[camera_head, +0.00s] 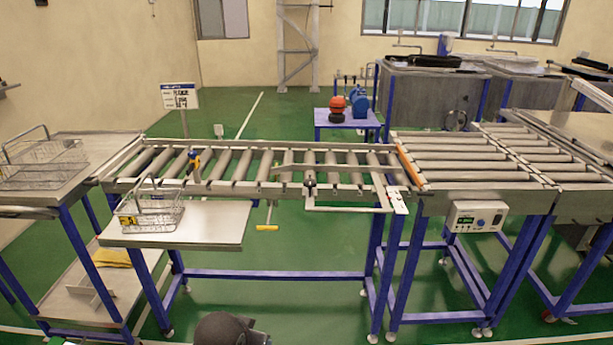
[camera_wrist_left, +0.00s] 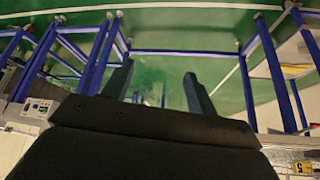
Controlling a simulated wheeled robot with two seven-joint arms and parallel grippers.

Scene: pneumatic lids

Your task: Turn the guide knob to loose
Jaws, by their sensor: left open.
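A small dark knob (camera_head: 309,180) sits on the front rail of the roller conveyor, near its right half. I take it to be the guide knob; its setting is too small to read. A grey guide bar (camera_head: 325,168) lies over the rollers just behind it. My left gripper (camera_wrist_left: 158,68) is open in the left wrist view, with only green floor and blue legs between and beyond its fingers. The knob cannot be made out in that view. My right gripper shows in neither view.
The roller conveyor (camera_head: 225,185) joins a second one by an orange strip (camera_head: 410,168). A control box (camera_head: 476,216) hangs at the front right. A wire basket (camera_head: 150,210) stands on the front shelf (camera_head: 215,232). A yellow-ended handle (camera_head: 267,228) hangs below the conveyor.

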